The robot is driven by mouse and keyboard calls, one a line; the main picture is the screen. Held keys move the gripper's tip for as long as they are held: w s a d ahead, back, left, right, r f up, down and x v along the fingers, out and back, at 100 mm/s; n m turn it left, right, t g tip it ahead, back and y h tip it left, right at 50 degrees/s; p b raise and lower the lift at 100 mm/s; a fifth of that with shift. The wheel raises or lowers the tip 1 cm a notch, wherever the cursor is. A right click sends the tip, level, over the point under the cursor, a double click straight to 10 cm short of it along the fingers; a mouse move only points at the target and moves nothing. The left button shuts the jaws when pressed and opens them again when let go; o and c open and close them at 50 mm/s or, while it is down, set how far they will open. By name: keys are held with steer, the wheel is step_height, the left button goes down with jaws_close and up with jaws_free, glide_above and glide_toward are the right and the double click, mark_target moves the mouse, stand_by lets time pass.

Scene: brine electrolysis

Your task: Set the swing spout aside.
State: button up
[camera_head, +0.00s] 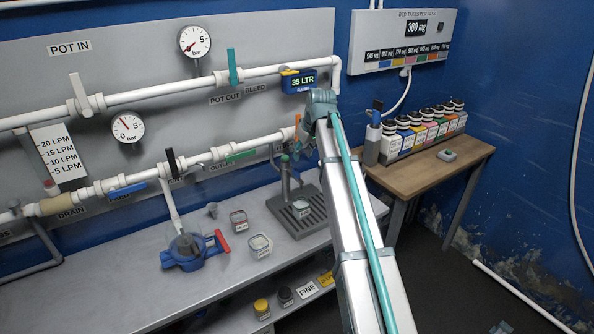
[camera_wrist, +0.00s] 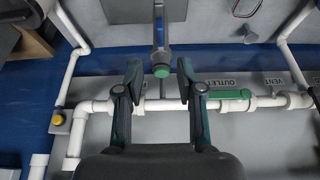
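The swing spout (camera_head: 285,180) appears to be the slim grey post with a green top, rising beside a slotted drain tray (camera_head: 311,222) on the bench in the head view. In the wrist view the spout (camera_wrist: 160,35) is a grey-blue bar running toward the top, with a round green cap (camera_wrist: 161,71) at its near end. My gripper (camera_wrist: 159,69) is open, its two dark green fingers on either side of the cap with visible gaps. I cannot tell the height between fingers and cap.
White pipes with valves, including the green OUTLET lever (camera_wrist: 230,94), run along the panel close to my gripper. A small jar (camera_head: 301,208) stands on the tray. A blue clamp-like device (camera_head: 188,250) and more jars (camera_head: 260,245) are on the bench. A wooden table (camera_head: 430,165) holds bottles.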

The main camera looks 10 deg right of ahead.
mark_target(297, 171)
steer(key=p+x, duration=0.2)
steer(key=x, duration=0.8)
steer(key=shift+f+p, duration=0.1)
steer(key=shift+p, duration=0.25)
steer(key=shift+c, duration=0.3)
jaws_close()
